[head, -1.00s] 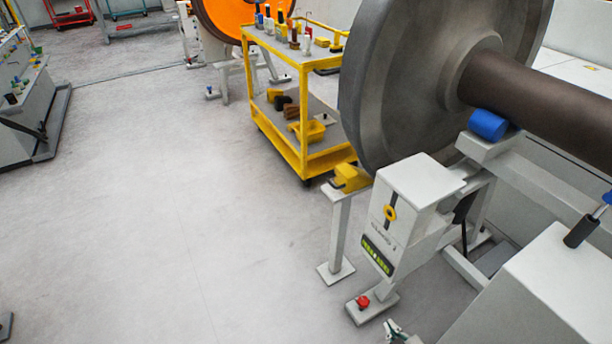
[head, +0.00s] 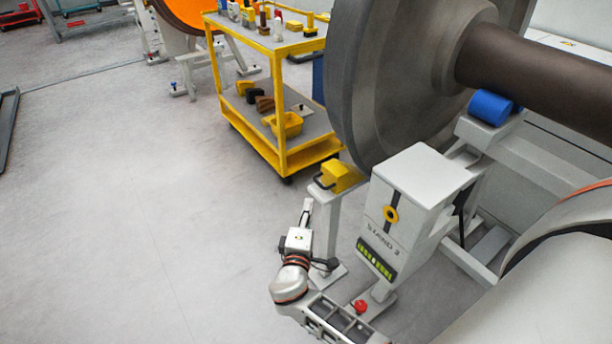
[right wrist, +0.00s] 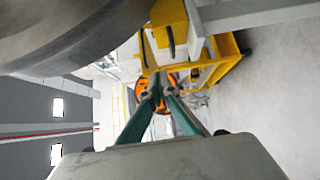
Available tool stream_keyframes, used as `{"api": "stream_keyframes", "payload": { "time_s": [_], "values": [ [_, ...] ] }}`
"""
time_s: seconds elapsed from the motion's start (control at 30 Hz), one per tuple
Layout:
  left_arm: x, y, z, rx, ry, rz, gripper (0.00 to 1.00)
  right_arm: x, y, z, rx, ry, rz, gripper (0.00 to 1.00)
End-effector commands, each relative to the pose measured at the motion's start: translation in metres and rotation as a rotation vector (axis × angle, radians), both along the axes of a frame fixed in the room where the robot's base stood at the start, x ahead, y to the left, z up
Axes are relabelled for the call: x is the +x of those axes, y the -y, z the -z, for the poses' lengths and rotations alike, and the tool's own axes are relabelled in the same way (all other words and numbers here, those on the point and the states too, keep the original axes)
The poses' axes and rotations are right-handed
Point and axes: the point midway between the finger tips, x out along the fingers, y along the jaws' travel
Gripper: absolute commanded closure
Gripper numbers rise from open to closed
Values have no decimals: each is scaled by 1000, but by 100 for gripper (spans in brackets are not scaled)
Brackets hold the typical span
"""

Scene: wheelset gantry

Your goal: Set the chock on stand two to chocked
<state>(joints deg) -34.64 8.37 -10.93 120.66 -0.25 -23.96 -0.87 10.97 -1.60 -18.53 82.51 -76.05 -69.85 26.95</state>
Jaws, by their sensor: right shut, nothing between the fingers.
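The chock, a yellow block (head: 342,177) with a dark handle, sits on top of a white post beside the stand (head: 418,178), near the foot of the big grey wheel (head: 395,75). My left gripper is not in view.
A yellow cart (head: 283,130) with tools and blocks stands behind the chock. A red knob (head: 361,306) is on the stand's foot. A blue roller (head: 491,107) is by the brown axle (head: 540,60). The floor on the left is clear.

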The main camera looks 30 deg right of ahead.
Motion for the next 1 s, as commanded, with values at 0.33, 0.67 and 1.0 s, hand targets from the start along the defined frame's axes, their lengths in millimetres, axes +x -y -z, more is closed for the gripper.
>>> {"api": "stream_keyframes", "payload": {
  "time_s": [0.33,0.67,1.0],
  "values": [
    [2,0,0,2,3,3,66,1,0,-1,-1,2,0,100],
    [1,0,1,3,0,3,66,32,27,-2,-4,3,0,100],
    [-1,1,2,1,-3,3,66,78,71,-1,-4,-1,2,100]
  ]
}}
